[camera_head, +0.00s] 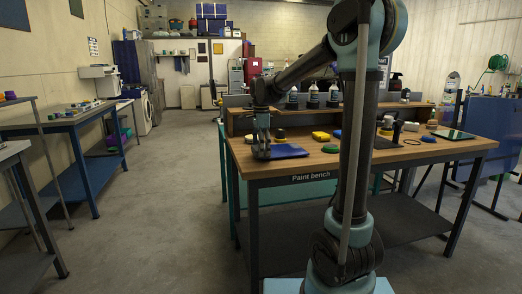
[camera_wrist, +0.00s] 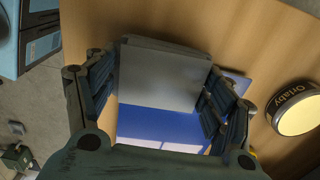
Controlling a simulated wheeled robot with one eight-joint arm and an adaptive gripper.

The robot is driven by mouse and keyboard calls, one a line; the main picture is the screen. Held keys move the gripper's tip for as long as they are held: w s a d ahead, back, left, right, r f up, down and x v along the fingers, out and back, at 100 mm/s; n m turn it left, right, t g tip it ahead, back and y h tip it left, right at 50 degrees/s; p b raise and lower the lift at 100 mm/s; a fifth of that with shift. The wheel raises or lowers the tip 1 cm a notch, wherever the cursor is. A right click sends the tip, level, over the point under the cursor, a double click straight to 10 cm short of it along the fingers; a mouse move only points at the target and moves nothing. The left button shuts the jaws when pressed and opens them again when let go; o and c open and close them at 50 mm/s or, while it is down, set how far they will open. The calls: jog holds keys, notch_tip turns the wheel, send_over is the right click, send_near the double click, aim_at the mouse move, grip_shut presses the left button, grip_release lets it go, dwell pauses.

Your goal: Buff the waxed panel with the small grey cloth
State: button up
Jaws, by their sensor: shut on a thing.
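My gripper (camera_head: 262,150) is over the left front of the paint bench (camera_head: 400,152), pointing down. In the wrist view its two fingers (camera_wrist: 160,95) are shut on the small grey cloth (camera_wrist: 160,72), which looks like a flat grey block between them. The blue panel (camera_head: 290,151) lies on the bench top by the gripper. In the wrist view the blue panel (camera_wrist: 160,126) shows below the cloth and partly behind the right finger. The cloth is over the panel; I cannot tell whether they touch.
A round tin (camera_wrist: 297,110) with a pale lid stands right of the panel. Left of the bench is open floor (camera_head: 165,180), then a blue side table (camera_head: 75,122).

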aim_at(304, 150)
jog(key=shift+w+d, duration=0.9)
jog(key=shift+d, duration=2.25)
jog(key=shift+w+d, duration=0.9)
jog(key=shift+d, duration=2.2)
jog(key=shift+w+d, duration=0.9)
jog(key=shift+d, duration=2.25)
jog(key=shift+s+a, duration=0.9)
jog(key=shift+a, duration=2.3)
jog(key=shift+s+a, duration=0.95)
jog(key=shift+a, duration=2.2)
jog(key=shift+s+a, duration=0.9)
jog(key=shift+a, duration=2.3)
jog(key=shift+w+a, duration=0.3)
jog(key=shift+w, duration=0.7)
jog(key=shift+w+a, duration=0.25)
jog(key=shift+w, duration=0.7)
